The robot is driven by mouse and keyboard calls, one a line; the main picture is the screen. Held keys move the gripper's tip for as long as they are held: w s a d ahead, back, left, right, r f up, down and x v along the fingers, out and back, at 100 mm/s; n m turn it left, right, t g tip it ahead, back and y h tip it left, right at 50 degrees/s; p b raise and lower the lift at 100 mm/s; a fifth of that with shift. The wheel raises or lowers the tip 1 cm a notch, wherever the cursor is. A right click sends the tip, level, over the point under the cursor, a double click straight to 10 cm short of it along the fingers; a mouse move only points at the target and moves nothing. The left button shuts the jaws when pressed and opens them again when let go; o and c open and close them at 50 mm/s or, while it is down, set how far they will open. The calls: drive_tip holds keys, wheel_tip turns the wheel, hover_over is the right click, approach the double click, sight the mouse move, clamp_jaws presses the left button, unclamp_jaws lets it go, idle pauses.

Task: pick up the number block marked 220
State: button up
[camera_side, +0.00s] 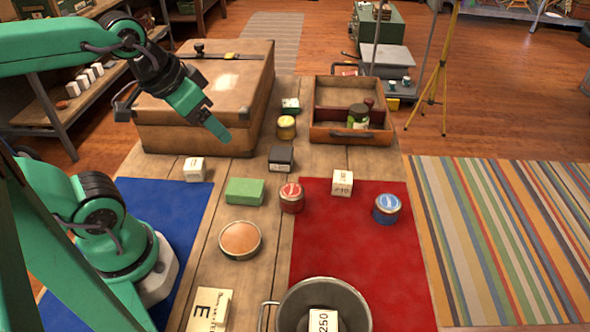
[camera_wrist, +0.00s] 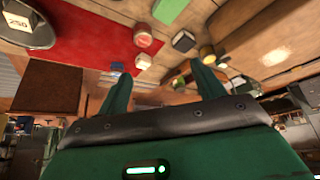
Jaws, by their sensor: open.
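A white block (camera_side: 343,182) with a number like 210 or 220, too small to read surely, stands at the red mat's back edge. Another white block (camera_side: 194,169) stands by the suitcase, its marking unreadable. A dark block (camera_side: 281,158) has a light marked face that I cannot read; it also shows in the wrist view (camera_wrist: 183,41). A white block marked 250 (camera_side: 322,321) is in the metal pot (camera_side: 344,292), also at the wrist view's top left. My gripper (camera_wrist: 162,85) is open and empty, raised above the suitcase in the side view, apart from the blocks.
The suitcase (camera_side: 225,85) and an open wooden tray (camera_side: 340,134) stand at the back. A green block (camera_side: 245,191), red-labelled tin (camera_side: 291,197), blue tin (camera_side: 387,208), yellow-lidded jar (camera_side: 286,127) and round tan-topped tin (camera_side: 240,239) stand among the blocks. Much of the red mat (camera_side: 345,245) is clear.

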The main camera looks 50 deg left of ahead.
drive_tip(key=n+g, duration=0.5)
drive_tip(key=n, duration=2.2)
hover_over(191, 163)
drive_tip(key=f, duration=1.5)
drive_tip(key=shift+w+d+f, duration=0.1)
drive_tip(key=shift+d+f, duration=0.1)
drive_tip(key=shift+d, duration=0.05)
drive_tip(key=shift+a+f+n+g, duration=0.25)
drive_tip(key=shift+f+n+g, duration=0.1)
drive_tip(key=shift+n, duration=0.35)
drive_tip(key=shift+f, duration=1.3)
drive_tip(key=shift+f, duration=2.6)
drive_tip(key=shift+c, duration=0.5)
